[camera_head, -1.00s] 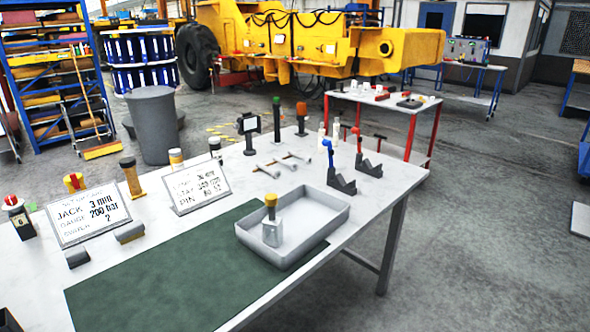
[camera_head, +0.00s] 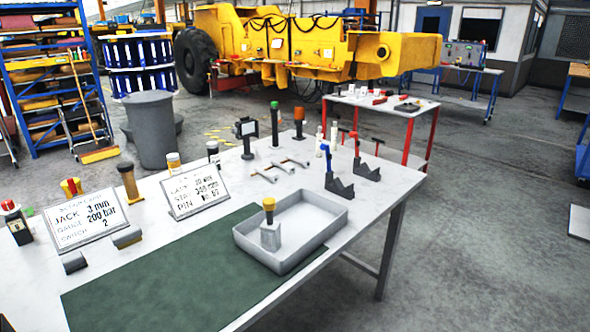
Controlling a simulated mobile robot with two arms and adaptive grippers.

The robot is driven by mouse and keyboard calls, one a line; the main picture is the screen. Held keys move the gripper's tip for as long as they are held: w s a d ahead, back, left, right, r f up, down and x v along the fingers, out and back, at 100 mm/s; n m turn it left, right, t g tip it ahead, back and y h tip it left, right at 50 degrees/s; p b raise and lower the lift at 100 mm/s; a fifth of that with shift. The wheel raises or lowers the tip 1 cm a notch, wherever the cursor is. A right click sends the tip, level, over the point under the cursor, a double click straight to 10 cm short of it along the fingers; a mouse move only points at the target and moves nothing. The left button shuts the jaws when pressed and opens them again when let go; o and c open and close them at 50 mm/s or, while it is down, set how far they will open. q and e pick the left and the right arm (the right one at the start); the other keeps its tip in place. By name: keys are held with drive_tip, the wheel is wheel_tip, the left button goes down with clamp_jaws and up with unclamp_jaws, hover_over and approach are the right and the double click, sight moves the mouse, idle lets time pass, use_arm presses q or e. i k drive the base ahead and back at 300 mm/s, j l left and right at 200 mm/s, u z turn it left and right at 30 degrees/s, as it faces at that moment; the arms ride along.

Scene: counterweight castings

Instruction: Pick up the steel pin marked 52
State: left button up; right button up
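Several slim grey metal pins (camera_head: 283,167) lie side by side on the white table, behind the grey tray. They are small in the head view, and I cannot read any mark on them, so I cannot tell which is 52. A sign (camera_head: 196,190) on the table has a line beginning with PIN, but its number is too blurred to be sure of. Neither of my grippers shows in the head view.
A grey tray (camera_head: 338,222) holds a grey block with a yellow-topped post (camera_head: 269,208). Two dark brackets (camera_head: 339,183) stand right of the pins. Dark upright posts (camera_head: 275,124) stand behind them.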

sight(274, 178)
drive_tip(key=i+l+u, duration=0.1)
drive_tip(key=l, duration=0.25)
drive_tip(key=i+l, duration=0.2)
drive_tip(key=l, duration=0.15)
drive_tip(key=i+l+u, duration=0.15)
drive_tip(key=l, duration=0.2)
drive_tip(key=i+l+u, duration=0.1)
drive_tip(key=l, duration=0.25)
